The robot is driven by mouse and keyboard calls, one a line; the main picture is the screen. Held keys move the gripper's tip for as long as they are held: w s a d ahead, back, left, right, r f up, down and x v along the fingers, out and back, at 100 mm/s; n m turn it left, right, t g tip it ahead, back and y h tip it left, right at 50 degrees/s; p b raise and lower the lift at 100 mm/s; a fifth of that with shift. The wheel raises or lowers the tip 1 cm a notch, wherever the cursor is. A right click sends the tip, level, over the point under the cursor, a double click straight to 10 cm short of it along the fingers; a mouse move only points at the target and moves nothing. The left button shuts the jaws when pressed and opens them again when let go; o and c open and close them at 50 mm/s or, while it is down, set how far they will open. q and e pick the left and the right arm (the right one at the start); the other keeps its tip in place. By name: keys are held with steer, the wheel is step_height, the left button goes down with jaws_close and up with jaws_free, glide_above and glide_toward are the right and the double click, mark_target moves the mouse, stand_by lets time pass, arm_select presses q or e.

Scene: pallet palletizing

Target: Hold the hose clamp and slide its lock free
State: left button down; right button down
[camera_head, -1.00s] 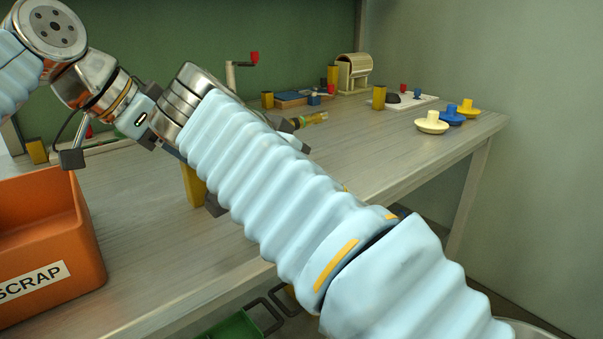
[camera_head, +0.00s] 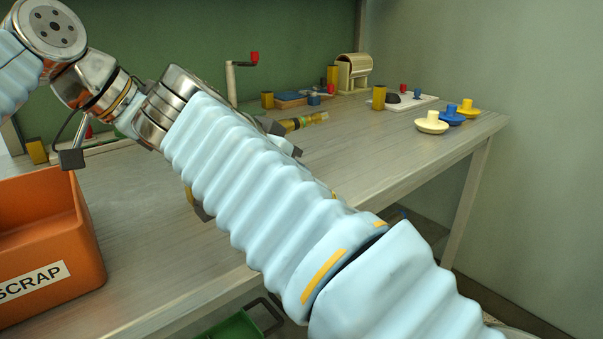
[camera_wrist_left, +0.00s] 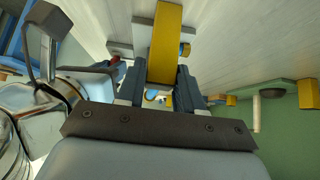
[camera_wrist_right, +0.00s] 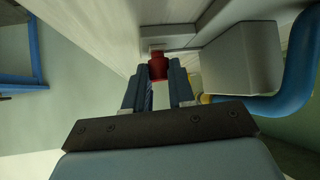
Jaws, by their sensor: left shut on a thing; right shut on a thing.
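In the left wrist view my left gripper (camera_wrist_left: 165,72) is shut on a yellow bar (camera_wrist_left: 168,35), which stands across a grey piece. In the right wrist view my right gripper (camera_wrist_right: 159,68) is shut on a small red block (camera_wrist_right: 158,60) at the end of a pale grey part. The yellow bar and red block look like the hose clamp's body and lock, but I cannot tell for sure.
A blue hose (camera_wrist_right: 300,60) bends around a grey box (camera_wrist_right: 240,60) right of my right gripper. An orange scrap bin (camera_head: 60,225) stands at the bench's left front. A crank with red knob (camera_head: 254,57) and several knobs (camera_head: 431,123) are farther back. The bench's right front is clear.

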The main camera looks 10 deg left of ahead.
steer(key=shift+s+a, duration=0.35)
stand_by(0.6)
steer(key=c, duration=0.9)
jaws_free()
steer(key=shift+o, duration=0.2)
steer(key=v, duration=1.2)
